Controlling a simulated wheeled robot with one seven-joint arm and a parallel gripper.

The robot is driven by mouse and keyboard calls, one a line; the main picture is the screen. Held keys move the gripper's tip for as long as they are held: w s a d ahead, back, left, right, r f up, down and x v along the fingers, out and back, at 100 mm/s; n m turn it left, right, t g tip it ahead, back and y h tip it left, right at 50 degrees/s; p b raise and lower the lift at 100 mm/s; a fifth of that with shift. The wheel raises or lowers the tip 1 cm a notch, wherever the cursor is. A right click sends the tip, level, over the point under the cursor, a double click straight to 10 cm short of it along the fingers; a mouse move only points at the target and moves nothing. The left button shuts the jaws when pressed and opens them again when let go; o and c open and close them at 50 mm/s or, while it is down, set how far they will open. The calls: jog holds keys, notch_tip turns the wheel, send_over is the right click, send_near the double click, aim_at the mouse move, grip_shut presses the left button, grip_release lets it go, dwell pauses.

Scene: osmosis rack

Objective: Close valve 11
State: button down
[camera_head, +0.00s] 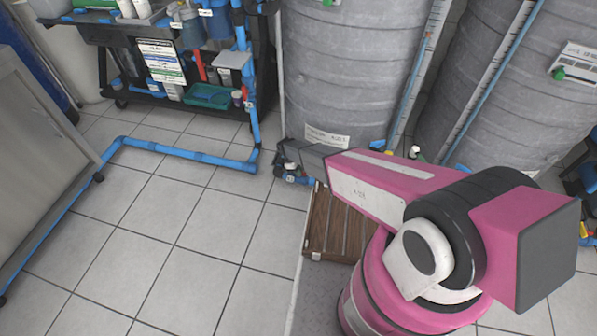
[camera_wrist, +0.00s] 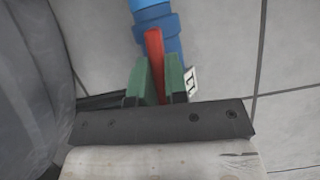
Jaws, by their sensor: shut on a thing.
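The valve's red handle (camera_wrist: 154,46) stands in the middle of the wrist view, over the blue valve body (camera_wrist: 173,42). It points roughly along the blue pipe (camera_wrist: 145,8). My gripper (camera_wrist: 158,82) has green finger pads on either side of the handle and is shut on it. A white tag (camera_wrist: 191,82) with dark digits sits just right of the fingers, and I cannot read it for certain. In the head view my gripper (camera_head: 287,160) is low at the foot of the grey tank, and the handle is hidden there.
A large grey tank (camera_head: 350,70) stands right behind my gripper, and a second tank (camera_head: 490,110) is farther right. A blue floor pipe (camera_head: 185,153) runs left. A wooden slatted platform (camera_head: 335,225) lies below my arm.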

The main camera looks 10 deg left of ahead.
jog(key=m+g, duration=0.1)
jog(key=m, duration=0.3)
jog(key=shift+g, duration=0.3)
jog(key=m, duration=0.2)
jog(key=m+g+y, duration=0.1)
jog(key=m, duration=0.1)
jog(key=shift+m+y, duration=0.3)
jog(key=shift+m, duration=0.1)
jog(key=m+g+y, duration=0.1)
jog(key=m, duration=0.2)
jog(key=shift+m, duration=0.3)
jog(key=m+y, duration=0.2)
jog(key=m, duration=0.2)
jog(key=shift+m, duration=0.3)
jog(key=c, duration=1.1)
grip_release()
jog(key=shift+c, duration=0.2)
